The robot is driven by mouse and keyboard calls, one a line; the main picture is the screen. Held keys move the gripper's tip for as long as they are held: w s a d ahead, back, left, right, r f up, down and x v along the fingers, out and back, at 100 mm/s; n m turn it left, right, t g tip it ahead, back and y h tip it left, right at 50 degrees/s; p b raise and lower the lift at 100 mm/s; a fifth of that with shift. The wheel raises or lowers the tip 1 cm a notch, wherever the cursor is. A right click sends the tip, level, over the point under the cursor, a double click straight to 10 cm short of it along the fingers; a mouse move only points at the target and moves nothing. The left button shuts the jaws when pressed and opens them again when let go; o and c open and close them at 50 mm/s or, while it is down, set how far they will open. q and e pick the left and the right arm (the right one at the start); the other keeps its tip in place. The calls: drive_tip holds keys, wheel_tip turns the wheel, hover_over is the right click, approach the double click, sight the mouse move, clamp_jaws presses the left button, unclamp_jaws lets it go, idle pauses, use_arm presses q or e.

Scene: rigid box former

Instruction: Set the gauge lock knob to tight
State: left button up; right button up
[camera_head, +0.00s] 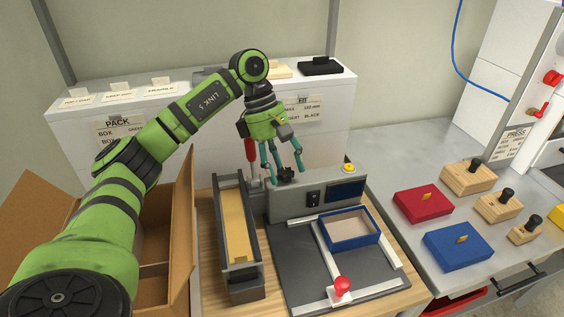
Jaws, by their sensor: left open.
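My left gripper (284,168) is open, pointing down at the back of the grey control housing (290,207). A small black knob-like part (287,176) is right at its fingertips; I cannot tell whether they touch it. A red knob (342,286) sits on the white gauge bars at the front of the dark plate (297,277), well apart from the gripper. No label shows which of the two is the gauge lock knob, and neither setting can be read. My right gripper is out of view.
A red-handled lever (251,150) stands just left of the gripper. A blue box frame (348,229) lies on the plate. A channel with a tan strip (236,222) and an open cardboard box (177,232) are to the left. Red and blue blocks lie on the right bench (395,157).

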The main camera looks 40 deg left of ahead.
use_arm(q)
drive_tip(key=v, duration=1.2)
drive_tip(key=shift+d, duration=0.15)
idle(0.3)
